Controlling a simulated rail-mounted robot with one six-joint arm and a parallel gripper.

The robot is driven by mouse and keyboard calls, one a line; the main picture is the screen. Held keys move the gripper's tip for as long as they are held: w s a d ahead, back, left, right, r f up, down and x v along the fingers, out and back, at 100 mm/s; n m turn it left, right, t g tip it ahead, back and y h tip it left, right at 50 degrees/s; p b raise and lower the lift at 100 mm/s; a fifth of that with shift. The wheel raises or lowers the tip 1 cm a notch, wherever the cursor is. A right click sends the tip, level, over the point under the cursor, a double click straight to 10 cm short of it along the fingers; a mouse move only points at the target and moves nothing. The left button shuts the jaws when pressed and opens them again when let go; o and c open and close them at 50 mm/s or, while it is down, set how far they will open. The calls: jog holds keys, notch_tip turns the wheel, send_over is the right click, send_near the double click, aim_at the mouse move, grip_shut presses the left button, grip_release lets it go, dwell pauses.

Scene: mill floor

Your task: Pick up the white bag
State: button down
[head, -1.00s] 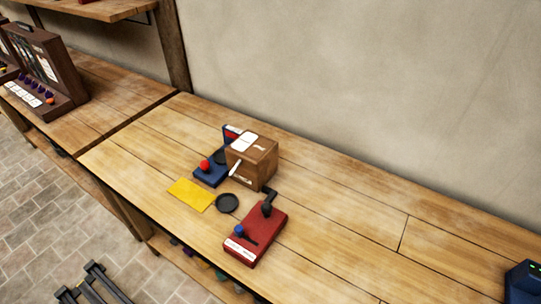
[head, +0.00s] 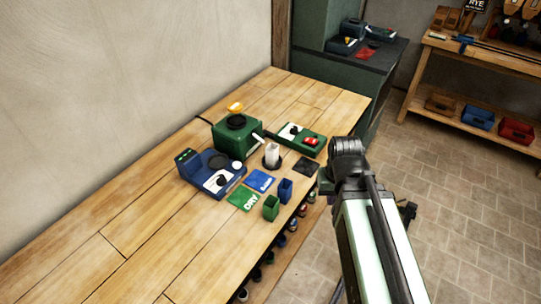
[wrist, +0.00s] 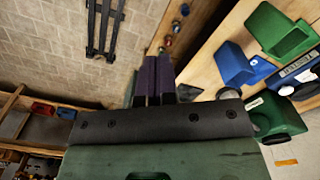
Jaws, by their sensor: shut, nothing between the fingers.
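A small white upright object, which looks like the white bag (head: 272,151), stands on a dark round plate (head: 273,163) on the wooden bench in the head view. It is in front of a green machine (head: 237,133). I cannot make out the bag in the wrist view. My gripper (wrist: 154,80) shows in the wrist view with its two dark purple fingers together and nothing between them. It appears to be beside the bench's front edge, apart from the bag. In the head view my arm is at right, and its fingers cannot be made out.
Near the bag are a blue cup (head: 285,190), a green cup (head: 271,207), a blue device (head: 212,173), a green box with a red knob (head: 301,140) and flat green, blue and black squares. The bench's left part (head: 120,235) is bare.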

jog(key=c, duration=1.8)
grip_release()
jog(key=o, duration=0.9)
notch_tip(320, 180, up, 2)
jog(key=m+p, duration=0.3)
send_over(273, 146)
jog(key=shift+s+a+r, duration=0.15)
jog(key=shift+a+r, duration=0.05)
jog(key=shift+w+f+m+b, duration=0.1)
jog(key=shift+w+m+b, duration=0.25)
jog(key=shift+m, duration=0.75)
jog(key=shift+s+d+m, duration=0.15)
jog(key=shift+s+m, duration=0.15)
jog(key=shift+m, duration=0.1)
notch_tip(273, 146, down, 6)
jog(key=b, duration=0.6)
